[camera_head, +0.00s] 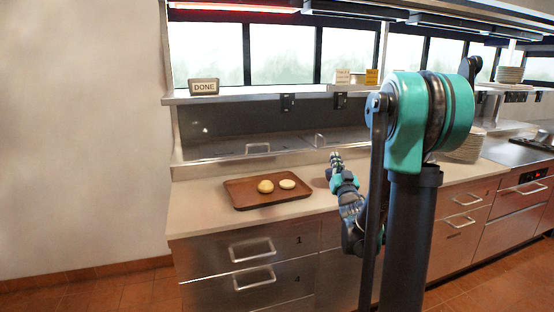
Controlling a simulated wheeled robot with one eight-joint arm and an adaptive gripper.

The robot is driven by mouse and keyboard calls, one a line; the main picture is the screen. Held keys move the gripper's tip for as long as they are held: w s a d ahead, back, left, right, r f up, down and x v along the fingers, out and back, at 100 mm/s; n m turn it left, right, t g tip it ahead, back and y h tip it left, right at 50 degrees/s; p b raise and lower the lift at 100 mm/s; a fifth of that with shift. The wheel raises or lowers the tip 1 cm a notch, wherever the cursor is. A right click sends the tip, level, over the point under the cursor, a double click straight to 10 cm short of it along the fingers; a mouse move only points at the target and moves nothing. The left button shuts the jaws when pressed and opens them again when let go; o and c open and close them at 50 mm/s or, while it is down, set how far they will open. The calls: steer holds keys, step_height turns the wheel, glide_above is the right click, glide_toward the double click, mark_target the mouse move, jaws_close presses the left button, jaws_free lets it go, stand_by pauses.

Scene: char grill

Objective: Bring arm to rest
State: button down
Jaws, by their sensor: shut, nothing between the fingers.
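My arm rises in the right half of the view, with its large teal joint above the counter. The forearm bends down and back, and my gripper (335,157) points up and away over the counter (215,226), to the right of the brown tray. The gripper is small here; it looks shut and holds nothing. The brown tray (240,203) lies on the counter with two bun pieces: a rounded golden one (265,186) and a flatter, paler one (287,184). My gripper is apart from the tray.
A shelf (240,97) with a DONE sign (203,86) runs above the counter. Drawers (250,250) front the counter. A plain wall (85,130) is at left. Counter left of the tray is clear.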

steer(key=s+d+f+m+g+h, duration=0.2)
steer(key=s+f+g+h, duration=0.1)
steer(key=s+f+g, duration=1.15)
steer(key=s+a+f+n+g, duration=0.1)
steer(key=s+a+f, duration=0.1)
steer(key=s+f, duration=0.4)
steer(key=s+a+f+n+g+y, duration=0.1)
steer(key=s+a+f+g, duration=0.1)
steer(key=s+f, duration=0.5)
steer(key=s, duration=0.6)
steer(key=shift+f, duration=0.25)
